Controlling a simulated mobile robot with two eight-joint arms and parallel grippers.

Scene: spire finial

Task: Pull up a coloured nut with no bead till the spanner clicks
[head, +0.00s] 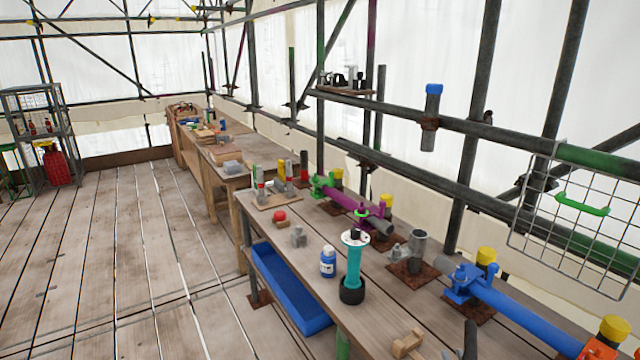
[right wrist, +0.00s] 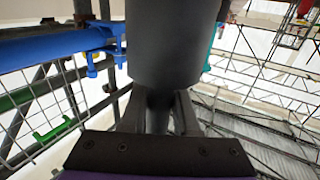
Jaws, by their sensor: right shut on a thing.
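My right gripper (right wrist: 158,115) is shut on a dark grey thing (right wrist: 172,45), a thick cylinder with a narrower neck between the fingers. I cannot tell whether it is the spanner. In the head view a dark upright piece (head: 470,340) shows at the bottom edge, probably part of my right gripper or its load. On the bench, a blue tube (head: 525,312) carries a blue coupler (head: 460,284), which also shows in the right wrist view (right wrist: 106,45). A magenta tube (head: 348,199) has a green coupler (head: 322,186) at its left end. An orange coupler (head: 598,348) is cut off at lower right. Nut beads are too small to tell. My left gripper is out of view.
A teal tool with a white disc (head: 353,268) stands upright beside a blue bottle (head: 327,263). Yellow-capped posts (head: 486,256) and a grey upright cylinder (head: 418,246) stand near the tubes. A wire grid (head: 580,225) hangs at right. The plank floor (head: 120,260) is clear at left.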

